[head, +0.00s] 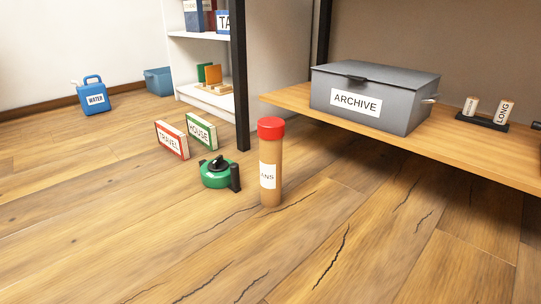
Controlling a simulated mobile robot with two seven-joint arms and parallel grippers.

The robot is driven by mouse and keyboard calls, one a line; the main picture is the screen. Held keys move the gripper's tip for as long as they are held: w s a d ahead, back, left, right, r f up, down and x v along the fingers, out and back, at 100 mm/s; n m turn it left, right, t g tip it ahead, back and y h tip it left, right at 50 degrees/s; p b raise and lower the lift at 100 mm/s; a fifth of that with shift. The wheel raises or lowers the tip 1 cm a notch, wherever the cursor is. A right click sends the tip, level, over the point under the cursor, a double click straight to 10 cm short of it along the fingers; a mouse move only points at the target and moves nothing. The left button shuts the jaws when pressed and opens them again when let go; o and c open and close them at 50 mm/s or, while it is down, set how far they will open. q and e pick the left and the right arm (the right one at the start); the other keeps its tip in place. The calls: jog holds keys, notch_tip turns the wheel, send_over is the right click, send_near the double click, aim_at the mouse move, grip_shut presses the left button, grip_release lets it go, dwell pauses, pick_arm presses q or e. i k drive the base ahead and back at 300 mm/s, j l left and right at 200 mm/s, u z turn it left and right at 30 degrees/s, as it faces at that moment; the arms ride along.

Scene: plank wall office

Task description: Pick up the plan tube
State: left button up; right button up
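The plan tube (271,188) is a tan cylinder with a red cap and a white label on which "ANS" is readable. It stands upright on the wooden floor near the middle of the head view, in front of the low shelf's left end. Neither of my grippers shows in this view.
A green round object with a black handle (214,174) sits close left of the tube. Boxes labelled TRAVEL (172,140) and HOUSE (201,131) stand behind it. A low wooden shelf (460,160) bears a grey ARCHIVE box (326,95). The front floor is clear.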

aim_at(270, 151)
jog(key=i+j+z, duration=0.65)
jog(key=i+j, duration=0.2)
jog(key=i+j+z, duration=0.45)
jog(key=j, duration=0.35)
jog(key=i+j+z, duration=0.25)
jog(key=j, duration=0.2)
jog(key=i+j+z, duration=0.2)
jog(key=j, duration=0.25)
jog(key=k, duration=0.05)
